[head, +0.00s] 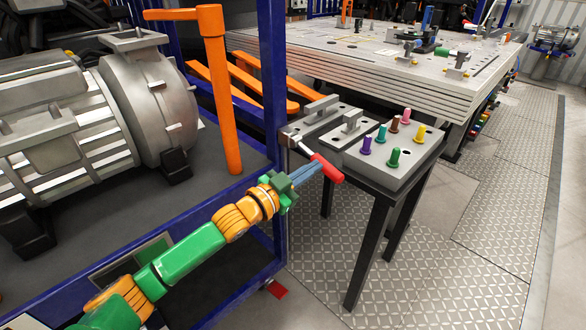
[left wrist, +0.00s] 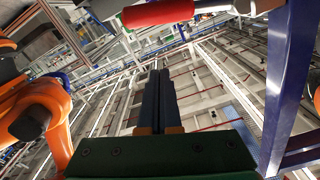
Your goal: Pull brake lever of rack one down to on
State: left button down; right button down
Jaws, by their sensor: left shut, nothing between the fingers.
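The brake lever has a red grip (head: 327,168) on a metal rod, which comes off the blue corner post (head: 272,75) of the rack. In the head view it slants outward to the lower right. The left wrist view shows the red grip (left wrist: 157,13) lying across the top edge. My left gripper (head: 320,167) reaches in from the lower left, its fingers together and empty. The fingertips overlap the grip in the head view; I cannot tell whether they touch. In the left wrist view the shut fingers (left wrist: 160,75) end below the grip. My right gripper is not in view.
A grey motor (head: 90,110) and an upright orange bar (head: 222,100) stand on the rack's deck. Just right of the lever is a small black-legged table (head: 375,190) with several coloured pegs. A large grey worktable (head: 350,62) stands behind. The tread-plate floor (head: 430,260) at right is clear.

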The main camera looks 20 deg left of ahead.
pick_arm(q)
jog(key=v, duration=0.5)
jog(key=shift+w+a+f, duration=0.1)
jog(key=shift+a+f, duration=0.05)
jog(key=shift+w+f, duration=0.1)
